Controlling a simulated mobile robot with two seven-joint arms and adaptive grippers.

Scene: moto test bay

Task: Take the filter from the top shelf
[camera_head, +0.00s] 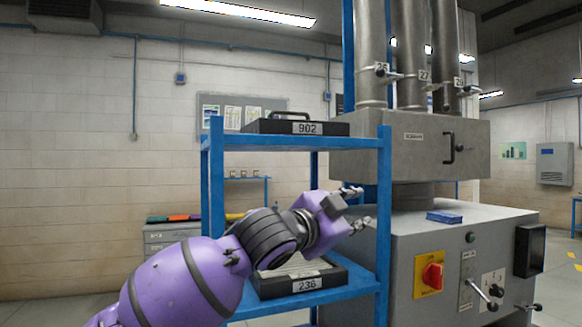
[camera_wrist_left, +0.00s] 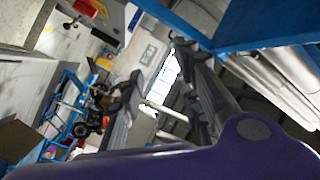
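A flat black filter (camera_head: 270,126) with a dark handle and a label reading 902 lies on the top shelf of the blue rack (camera_head: 216,175). My left gripper (camera_head: 357,208) is between the two shelves, below and right of the 902 filter and near the rack's right post. Its fingers are spread, with nothing seen between them. They also show apart in the left wrist view (camera_wrist_left: 165,95). My right gripper is not in view.
A grey machine (camera_head: 400,260) with a red switch (camera_head: 432,276) and a blue box (camera_head: 444,217) on top stands close to the rack's right. Blue rack parts (camera_wrist_left: 270,25) fill the upper right of the wrist view. A grey cabinet (camera_head: 160,238) stands behind, left.

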